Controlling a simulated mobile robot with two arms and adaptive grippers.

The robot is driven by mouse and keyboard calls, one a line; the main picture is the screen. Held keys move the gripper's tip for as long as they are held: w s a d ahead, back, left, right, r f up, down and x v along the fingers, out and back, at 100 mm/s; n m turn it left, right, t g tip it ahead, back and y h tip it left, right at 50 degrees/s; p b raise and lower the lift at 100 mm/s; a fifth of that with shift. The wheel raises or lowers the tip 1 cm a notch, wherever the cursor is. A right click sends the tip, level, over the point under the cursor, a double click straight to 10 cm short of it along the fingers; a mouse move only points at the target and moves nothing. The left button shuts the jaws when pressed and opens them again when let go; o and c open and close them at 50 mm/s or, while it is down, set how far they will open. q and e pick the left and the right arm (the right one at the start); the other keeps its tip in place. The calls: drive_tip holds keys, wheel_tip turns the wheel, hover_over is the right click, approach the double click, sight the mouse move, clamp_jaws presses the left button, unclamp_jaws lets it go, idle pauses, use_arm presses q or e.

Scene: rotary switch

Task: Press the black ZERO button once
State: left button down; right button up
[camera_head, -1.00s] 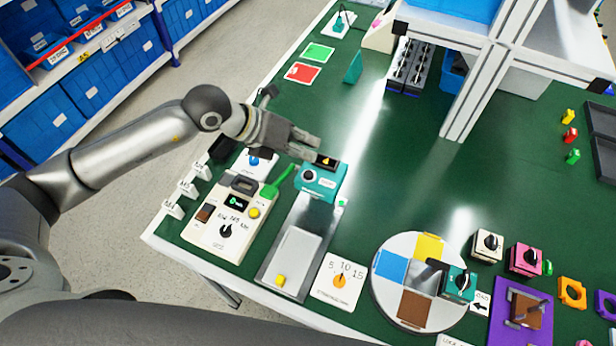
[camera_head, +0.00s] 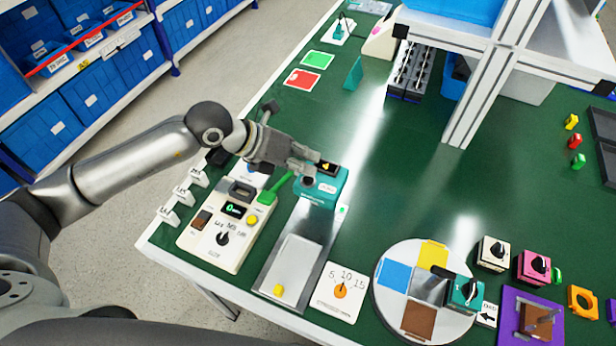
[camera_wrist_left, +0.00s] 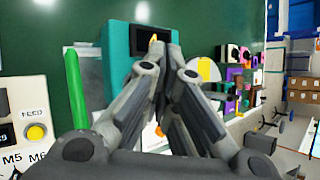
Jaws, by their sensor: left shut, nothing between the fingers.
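The teal device (camera_head: 322,198) stands at the head of a grey metal plate, with a small black display showing an orange digit (camera_head: 327,168). The round black ZERO button (camera_head: 309,181) is on its top face, beside a white label (camera_head: 327,187). My left gripper (camera_head: 308,167) is shut and empty, its fingertips right by the button and display. I cannot tell whether they touch the button. In the left wrist view, the shut fingers (camera_wrist_left: 163,48) cover the button, and the teal casing (camera_wrist_left: 118,42) shows behind them. My right gripper is out of view.
A cream control panel (camera_head: 220,226) with a knob and yellow button is left of the device. A green stick (camera_head: 275,188) leans close under my gripper. The grey plate (camera_head: 299,252) and a round coloured turntable (camera_head: 424,288) are nearer. Open green table lies to the right.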

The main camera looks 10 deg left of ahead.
use_arm(q)
drive_tip(key=shift+f, duration=0.15)
idle(0.6)
drive_tip(key=shift+f+b, duration=0.3)
drive_tip(key=shift+b, duration=0.15)
drive_tip(key=shift+f+b, duration=0.45)
drive_tip(key=shift+b, duration=0.05)
idle(0.5)
drive_tip(key=shift+r, duration=0.1)
drive_tip(key=shift+r+p, duration=0.5)
drive_tip(key=shift+r, duration=0.3)
